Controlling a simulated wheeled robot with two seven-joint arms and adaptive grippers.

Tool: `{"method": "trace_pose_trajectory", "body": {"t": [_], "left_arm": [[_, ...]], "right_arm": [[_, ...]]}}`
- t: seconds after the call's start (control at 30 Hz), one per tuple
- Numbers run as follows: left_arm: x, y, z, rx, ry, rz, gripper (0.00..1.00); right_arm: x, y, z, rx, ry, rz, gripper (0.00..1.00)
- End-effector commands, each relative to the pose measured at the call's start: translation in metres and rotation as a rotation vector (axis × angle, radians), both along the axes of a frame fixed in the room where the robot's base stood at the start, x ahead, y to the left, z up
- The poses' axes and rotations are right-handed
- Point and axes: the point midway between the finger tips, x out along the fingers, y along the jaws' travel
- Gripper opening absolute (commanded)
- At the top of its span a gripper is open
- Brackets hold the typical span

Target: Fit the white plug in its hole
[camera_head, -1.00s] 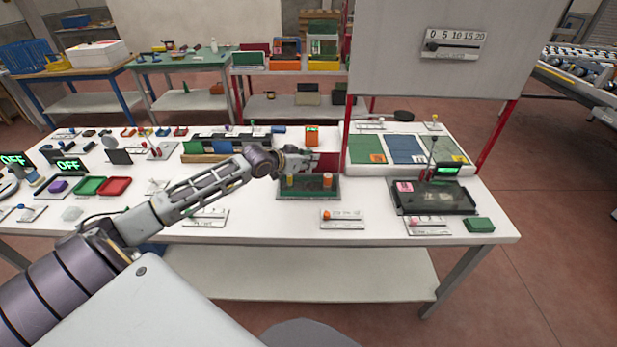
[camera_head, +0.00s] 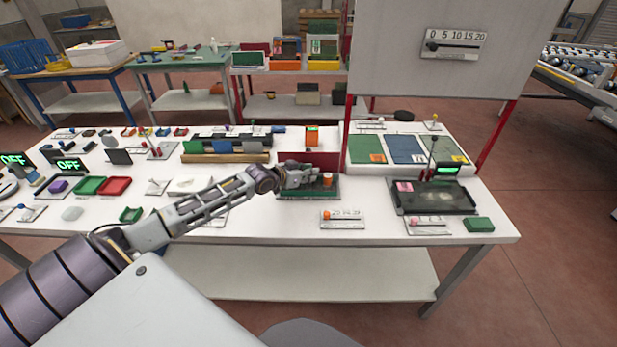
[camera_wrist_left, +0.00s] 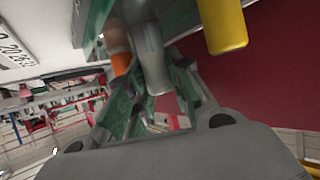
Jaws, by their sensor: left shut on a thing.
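My left gripper (camera_head: 313,178) is low over the dark green block (camera_head: 295,196) near the middle of the table. In the left wrist view, the fingers (camera_wrist_left: 152,82) are shut on a pale grey-white round plug (camera_wrist_left: 150,58), which I take to be the white plug. Its inner end points toward the green block, but I cannot tell whether it is in a hole. An orange plug (camera_head: 327,180) stands just right of the gripper. A yellow plug (camera_wrist_left: 222,27) is close by in the wrist view and is hidden by the gripper in the head view. The right gripper is not in view.
A dark red panel (camera_head: 292,157) stands right behind the block. A white plate with an orange knob (camera_head: 343,219) lies in front. A dark tray with a green display (camera_head: 432,198) is to the right.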

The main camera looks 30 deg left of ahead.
Motion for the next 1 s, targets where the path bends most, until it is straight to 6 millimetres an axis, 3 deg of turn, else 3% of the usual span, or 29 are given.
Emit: {"method": "trace_pose_trajectory", "body": {"t": [0.2, 1.0], "left_arm": [[0.0, 0.0, -0.016, 0.0, -0.002, 0.0, 0.0], [-0.001, -0.001, -0.028, 0.0, 0.002, -0.001, 0.0]], "right_arm": [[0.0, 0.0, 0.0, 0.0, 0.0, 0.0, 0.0], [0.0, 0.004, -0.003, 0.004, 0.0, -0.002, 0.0]]}}
